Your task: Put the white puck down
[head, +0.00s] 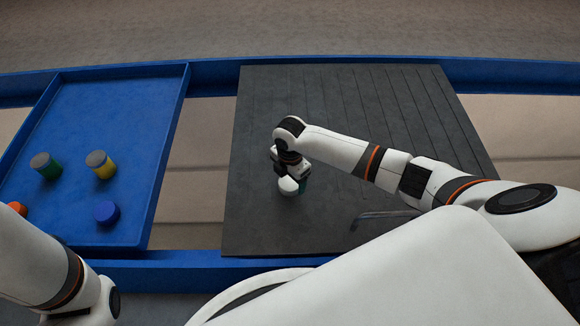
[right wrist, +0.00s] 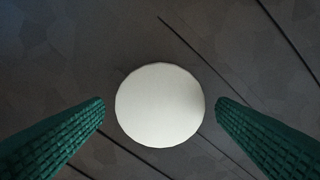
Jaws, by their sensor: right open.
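The white puck (right wrist: 160,104) shows as a pale round disc in the right wrist view, over the dark grooved board (head: 260,120). It lies between the two green ribbed fingers of my right gripper (head: 299,186), with a gap on each side. The fingers are open and do not touch it. In the head view the gripper points down over the left part of the board, and I cannot clearly tell the puck from the white gripper parts there. My left arm enters at the lower left; its gripper is out of view.
A blue tray (head: 128,100) on the left holds a green cylinder (head: 48,170) and a yellow cylinder (head: 103,168), both grey-topped, and a blue puck (head: 106,212). An orange item (head: 18,208) is partly hidden by my left arm. The board's far part is clear.

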